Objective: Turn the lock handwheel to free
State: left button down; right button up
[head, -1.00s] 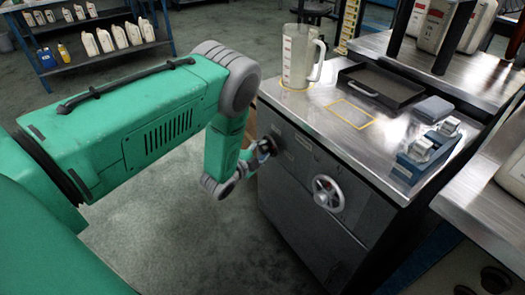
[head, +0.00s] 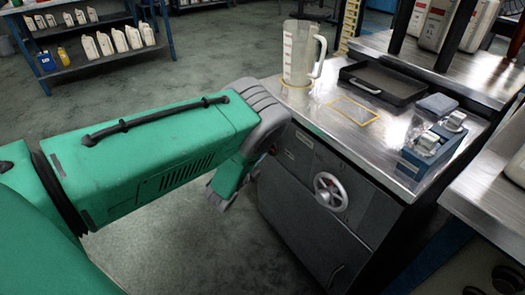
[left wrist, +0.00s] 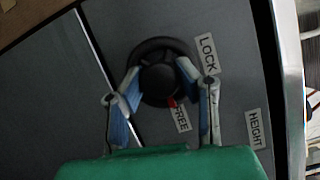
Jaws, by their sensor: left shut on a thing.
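The lock handwheel (left wrist: 160,76) is a small round black wheel on the grey cabinet front in the left wrist view. My left gripper (left wrist: 159,72) is shut on it, with one blue-lined finger at each side of the wheel. A red mark (left wrist: 172,102) on the wheel's lower edge lies by the FREE label (left wrist: 182,119). The LOCK label (left wrist: 207,54) is to the wheel's upper right. In the head view my left arm hides most of the gripper and the handwheel at the cabinet's left side. My right gripper is not in view.
A larger silver handwheel (head: 330,191) stands out from the cabinet front. On the steel top (head: 403,125) are a clear jug (head: 299,52), a black tray (head: 385,82) and a blue block with metal parts (head: 432,145). A shelf with bottles (head: 90,62) is at the back left.

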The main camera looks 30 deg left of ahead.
pick_arm(q)
jog(key=shift+s+d+f, duration=0.25)
jog(key=shift+f, duration=0.2)
jog(key=c, duration=1.2)
grip_release()
jog(key=shift+o, duration=0.2)
jog(key=shift+w+r, duration=0.1)
jog(key=shift+r, duration=0.05)
jog(key=shift+a+r, duration=0.1)
jog(key=s, duration=1.2)
jog(key=shift+f, duration=0.4)
